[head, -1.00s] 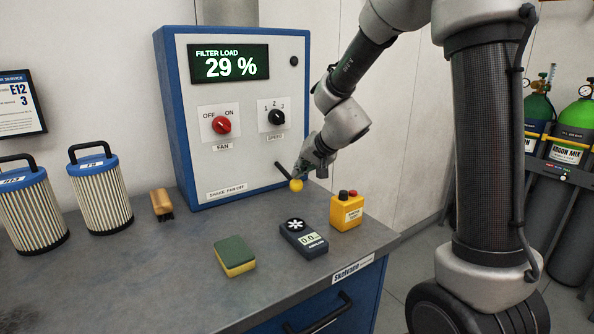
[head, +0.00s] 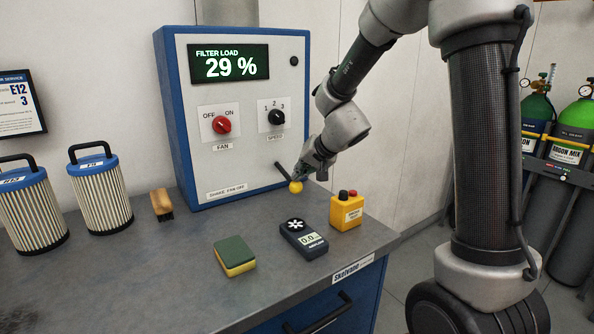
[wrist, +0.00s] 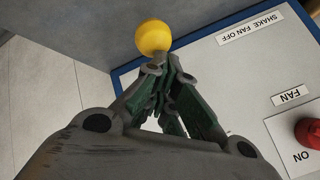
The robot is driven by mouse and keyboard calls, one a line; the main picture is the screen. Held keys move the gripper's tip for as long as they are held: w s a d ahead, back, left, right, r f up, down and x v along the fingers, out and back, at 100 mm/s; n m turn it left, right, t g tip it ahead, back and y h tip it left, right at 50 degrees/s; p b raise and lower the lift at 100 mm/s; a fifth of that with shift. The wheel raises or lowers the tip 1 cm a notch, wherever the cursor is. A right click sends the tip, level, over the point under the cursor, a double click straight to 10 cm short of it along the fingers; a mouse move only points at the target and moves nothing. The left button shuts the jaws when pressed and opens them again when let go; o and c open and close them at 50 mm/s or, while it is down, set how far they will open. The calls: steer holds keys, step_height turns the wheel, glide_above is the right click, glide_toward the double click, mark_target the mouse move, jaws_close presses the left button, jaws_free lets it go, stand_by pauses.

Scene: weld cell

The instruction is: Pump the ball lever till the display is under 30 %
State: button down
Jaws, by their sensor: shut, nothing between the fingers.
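The blue and white control box (head: 240,165) stands at the back of the bench. Its display (head: 229,63) reads FILTER LOAD 29 %. The ball lever (head: 283,171) is a dark rod sticking out low on the box's right side, with a yellow ball (head: 296,187) at its end, tilted downward. My gripper (head: 302,178) is shut and empty, right at the ball; contact cannot be told. In the wrist view the yellow ball (wrist: 153,37) lies just past the closed fingertips (wrist: 166,60); the rod is hidden there.
The red fan knob (head: 221,125) and black speed knob (head: 276,117) are on the panel. A yellow button box (head: 346,212), a handheld meter (head: 303,238), a sponge (head: 235,257), a brush (head: 161,205) and two filters (head: 101,195) stand on the bench. Gas bottles (head: 568,150) are at right.

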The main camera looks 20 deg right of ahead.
steer(key=shift+r, duration=2.65)
steer(key=shift+r, duration=0.15)
step_height(320, 180, up, 5)
steer(key=shift+f, duration=0.15)
